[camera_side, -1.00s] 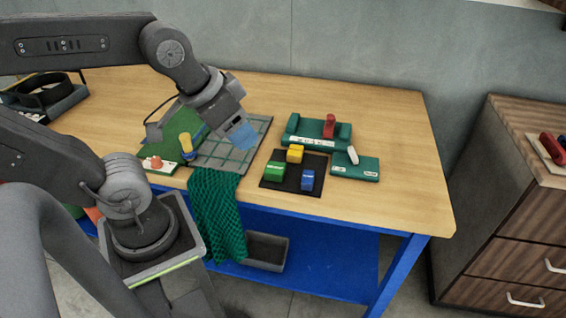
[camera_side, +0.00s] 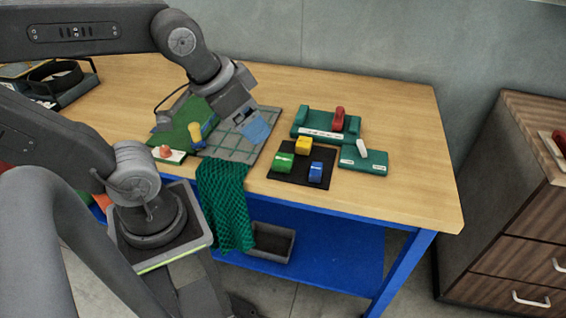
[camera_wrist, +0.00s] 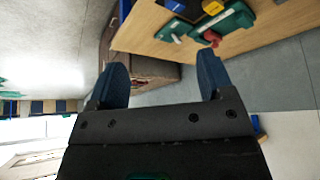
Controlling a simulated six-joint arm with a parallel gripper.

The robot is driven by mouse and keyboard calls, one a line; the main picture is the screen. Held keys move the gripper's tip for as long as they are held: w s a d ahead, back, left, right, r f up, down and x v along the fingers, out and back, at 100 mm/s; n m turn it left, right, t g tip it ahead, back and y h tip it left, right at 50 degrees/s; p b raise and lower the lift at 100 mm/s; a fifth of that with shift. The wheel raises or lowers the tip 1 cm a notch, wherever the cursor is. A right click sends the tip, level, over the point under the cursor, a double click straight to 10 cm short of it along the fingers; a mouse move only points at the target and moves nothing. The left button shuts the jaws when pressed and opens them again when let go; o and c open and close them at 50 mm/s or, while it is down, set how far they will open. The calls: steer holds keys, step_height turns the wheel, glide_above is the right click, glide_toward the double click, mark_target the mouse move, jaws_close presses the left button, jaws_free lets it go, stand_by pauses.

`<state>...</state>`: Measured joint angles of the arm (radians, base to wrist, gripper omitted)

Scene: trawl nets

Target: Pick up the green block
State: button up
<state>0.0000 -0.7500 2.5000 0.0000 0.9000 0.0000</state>
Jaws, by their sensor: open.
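The green block (camera_side: 283,162) sits at the left of a black mat (camera_side: 320,151) on the wooden table. A yellow block (camera_side: 303,145) and a blue block (camera_side: 316,172) share the mat. My gripper (camera_side: 258,129) has blue fingers and hangs over the grid-marked grey-green board, left of and behind the green block, apart from it. In the wrist view my gripper (camera_wrist: 163,76) is open, with nothing between its fingers. That view shows the yellow block (camera_wrist: 212,7) at the top edge; I cannot see the green block there.
Behind the mat is a teal holder (camera_side: 300,123) with a red handle (camera_side: 338,118); right of it, a teal tray (camera_side: 352,163) with a white piece (camera_side: 362,147). A green net (camera_side: 224,190) hangs over the front edge. The table's right side is clear.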

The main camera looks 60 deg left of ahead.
steer(key=shift+o, duration=0.7)
steer(key=n+g, duration=0.6)
steer(key=n, duration=2.1)
glide_above(284, 159)
step_height(284, 159, down, 10)
step_height(284, 159, down, 8)
steer(key=shift+d+r, duration=0.1)
steer(key=shift+d, duration=0.05)
steer(key=shift+a+f, duration=0.2)
steer(key=shift+f, duration=2.5)
